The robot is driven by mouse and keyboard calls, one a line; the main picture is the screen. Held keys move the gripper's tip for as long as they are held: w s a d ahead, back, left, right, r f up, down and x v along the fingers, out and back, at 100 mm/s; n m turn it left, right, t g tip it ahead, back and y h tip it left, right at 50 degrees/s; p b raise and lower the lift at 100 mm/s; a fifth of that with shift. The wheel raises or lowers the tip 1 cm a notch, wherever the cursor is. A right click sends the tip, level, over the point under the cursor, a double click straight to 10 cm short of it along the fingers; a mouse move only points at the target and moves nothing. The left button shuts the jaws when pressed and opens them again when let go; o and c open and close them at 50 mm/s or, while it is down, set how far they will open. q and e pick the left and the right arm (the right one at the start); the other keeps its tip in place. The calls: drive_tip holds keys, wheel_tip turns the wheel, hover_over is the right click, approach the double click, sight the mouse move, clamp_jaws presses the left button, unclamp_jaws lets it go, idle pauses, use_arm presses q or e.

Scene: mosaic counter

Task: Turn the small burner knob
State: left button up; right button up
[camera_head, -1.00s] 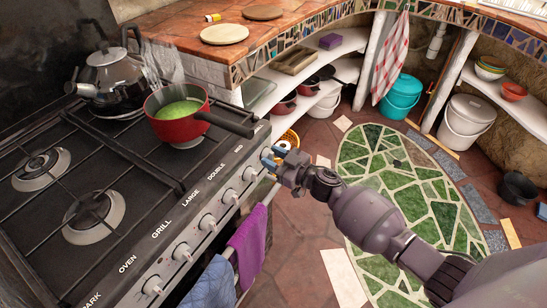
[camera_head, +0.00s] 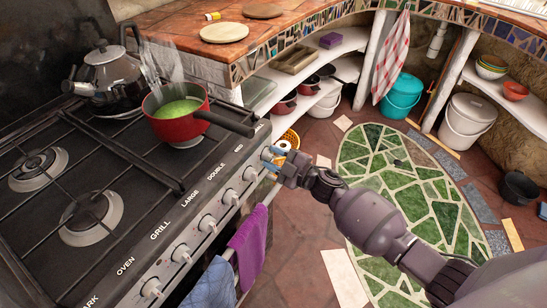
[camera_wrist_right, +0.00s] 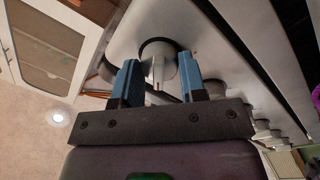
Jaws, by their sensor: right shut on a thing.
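The stove's front panel (camera_head: 215,210) carries a row of white knobs. My right gripper (camera_head: 270,158) is at the far right end of this row, its blue fingers against the panel. In the right wrist view, the end knob (camera_wrist_right: 158,72), white with a dark ring and a small red mark, sits between the two blue fingers of my right gripper (camera_wrist_right: 160,82). The gripper is shut on it. In the head view this knob is hidden by the gripper. The printed word nearest to it is too small to read surely. My left gripper is not in view.
A red pot (camera_head: 178,122) of green soup stands on the hob, its dark handle (camera_head: 226,123) reaching over the panel edge above my gripper. A kettle (camera_head: 110,75) is behind. Purple (camera_head: 248,248) and blue (camera_head: 214,284) towels hang below the knobs.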

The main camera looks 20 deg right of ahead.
drive_tip(key=shift+f+n+b, duration=0.15)
drive_tip(key=shift+n+b, duration=0.2)
drive_tip(key=shift+n, duration=1.95)
drive_tip(key=o, duration=0.9)
drive_tip(key=shift+s+d, duration=0.2)
drive_tip(key=shift+s, duration=0.05)
drive_tip(key=p+v, duration=0.1)
drive_tip(key=v, duration=0.9)
drive_tip(key=shift+d+f, duration=0.1)
